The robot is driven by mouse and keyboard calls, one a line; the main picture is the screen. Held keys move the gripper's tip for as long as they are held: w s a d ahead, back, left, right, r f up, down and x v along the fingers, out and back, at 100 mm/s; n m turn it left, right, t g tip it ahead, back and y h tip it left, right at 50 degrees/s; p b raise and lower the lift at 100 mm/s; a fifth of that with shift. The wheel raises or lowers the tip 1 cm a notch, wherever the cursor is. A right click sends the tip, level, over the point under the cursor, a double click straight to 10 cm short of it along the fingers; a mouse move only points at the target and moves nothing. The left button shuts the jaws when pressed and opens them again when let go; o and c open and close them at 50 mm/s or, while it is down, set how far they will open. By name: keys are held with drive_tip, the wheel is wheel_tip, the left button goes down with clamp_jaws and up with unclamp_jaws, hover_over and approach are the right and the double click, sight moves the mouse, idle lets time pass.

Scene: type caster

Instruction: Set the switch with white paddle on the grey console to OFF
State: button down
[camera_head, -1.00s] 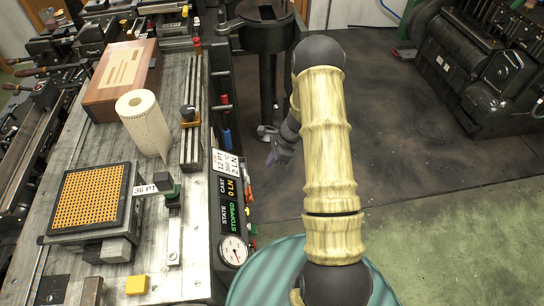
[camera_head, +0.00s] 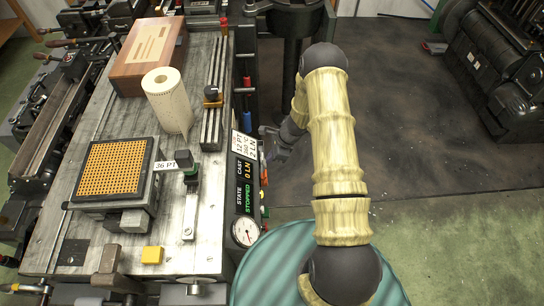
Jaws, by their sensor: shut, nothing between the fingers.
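My gripper (camera_head: 273,153) is dark and small in the picture, to the right of the machine's side panel, by the white label. It is shut and empty; its fingertips are partly hard to make out against the dark floor. The grey console is the metal machine bed (camera_head: 205,215), with a dark display panel (camera_head: 243,190) on its right side reading STATE STOPPED and CAST 0 LN. I cannot make out a switch with a white paddle. Small coloured controls (camera_head: 264,177) show along the panel's right edge, mostly seen edge-on.
On the bed stand a paper roll (camera_head: 168,105), a wooden box (camera_head: 148,55), an orange grid block (camera_head: 113,167) and a yellow block (camera_head: 152,255). A round gauge (camera_head: 245,232) sits below the panel. Open floor (camera_head: 420,150) lies right of my arm.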

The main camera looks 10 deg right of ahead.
drive_tip(key=shift+f, duration=0.1)
drive_tip(key=shift+a+y+b, duration=0.25)
drive_tip(key=shift+y+b, duration=0.05)
drive_tip(key=shift+b, duration=0.3)
drive_tip(key=shift+r+p, duration=0.55)
drive_tip(key=shift+r, duration=0.25)
drive_tip(key=shift+d, duration=0.1)
drive_tip(key=d+f+v, duration=0.1)
drive_tip(key=v, duration=1.1)
drive_tip(key=shift+s+d+r, duration=0.25)
drive_tip(key=shift+d+r, duration=0.1)
drive_tip(key=shift+d, duration=0.2)
